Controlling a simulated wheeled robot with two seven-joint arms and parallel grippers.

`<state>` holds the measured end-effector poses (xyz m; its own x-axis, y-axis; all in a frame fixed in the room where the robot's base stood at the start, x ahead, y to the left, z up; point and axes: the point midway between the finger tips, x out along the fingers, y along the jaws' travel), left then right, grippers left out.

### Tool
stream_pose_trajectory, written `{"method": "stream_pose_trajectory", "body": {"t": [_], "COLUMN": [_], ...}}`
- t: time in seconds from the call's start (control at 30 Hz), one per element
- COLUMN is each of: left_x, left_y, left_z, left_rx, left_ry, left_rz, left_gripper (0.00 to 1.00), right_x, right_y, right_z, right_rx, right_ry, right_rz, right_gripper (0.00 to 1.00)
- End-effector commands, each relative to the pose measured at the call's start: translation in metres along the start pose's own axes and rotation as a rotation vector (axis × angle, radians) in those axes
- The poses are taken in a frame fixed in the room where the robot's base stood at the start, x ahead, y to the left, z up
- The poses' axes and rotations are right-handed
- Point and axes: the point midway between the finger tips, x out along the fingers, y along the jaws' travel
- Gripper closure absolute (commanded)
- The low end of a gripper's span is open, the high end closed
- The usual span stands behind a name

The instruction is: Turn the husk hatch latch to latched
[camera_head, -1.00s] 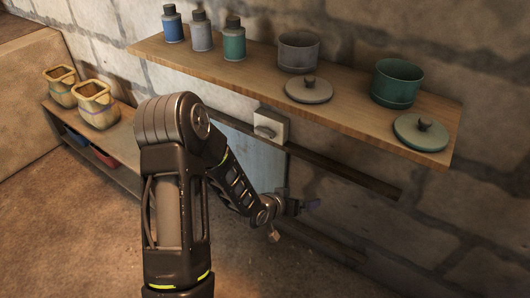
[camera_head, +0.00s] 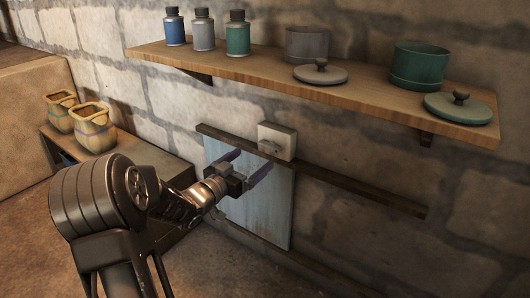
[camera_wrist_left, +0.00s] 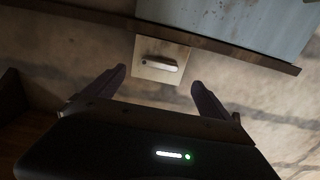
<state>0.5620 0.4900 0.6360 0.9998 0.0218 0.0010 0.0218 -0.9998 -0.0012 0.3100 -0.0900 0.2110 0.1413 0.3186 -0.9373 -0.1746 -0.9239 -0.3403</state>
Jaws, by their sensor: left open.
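The hatch is a pale blue-grey panel (camera_head: 245,212) on the stone wall below the shelf. It also shows at the top right of the left wrist view (camera_wrist_left: 235,22). The latch is a pale square plate (camera_head: 277,139) with a small lever, at the hatch's upper right on the dark rail. In the left wrist view the latch lever (camera_wrist_left: 157,64) is a pale bar lying nearly level in that picture. My left gripper (camera_head: 246,164) is open and empty, in front of the hatch just below and left of the latch. In the wrist view its fingers point toward the plate, apart from it.
A wooden shelf (camera_head: 350,92) juts out above the latch, holding several bottles, pots and lids. A dark rail (camera_head: 355,185) runs along the wall to the right. A low bench (camera_head: 150,160) with two yellow pots stands at the left.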

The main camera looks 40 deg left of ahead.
Motion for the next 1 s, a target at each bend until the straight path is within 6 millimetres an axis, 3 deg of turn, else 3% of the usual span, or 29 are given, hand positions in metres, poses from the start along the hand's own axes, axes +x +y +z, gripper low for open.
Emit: {"method": "stream_pose_trajectory", "body": {"t": [0.53,0.9,1.0], "left_x": [0.07,0.076,0.076], "left_y": [0.001,0.001,0.001], "left_z": [0.003,0.001,0.001], "left_rx": [0.0,-0.001,-0.001], "left_ry": [0.0,-0.001,-0.001], "left_rz": [0.001,0.0,0.0], "left_gripper": [0.05,0.05,0.14], "right_x": [0.019,0.019,0.019], "right_y": [0.007,0.007,0.007], "right_z": [-0.002,-0.002,-0.002], "right_rx": [0.002,0.002,0.002], "right_ry": [0.003,0.002,0.002], "right_rz": [-0.003,-0.004,-0.004], "right_gripper": [0.64,0.64,0.64]}}
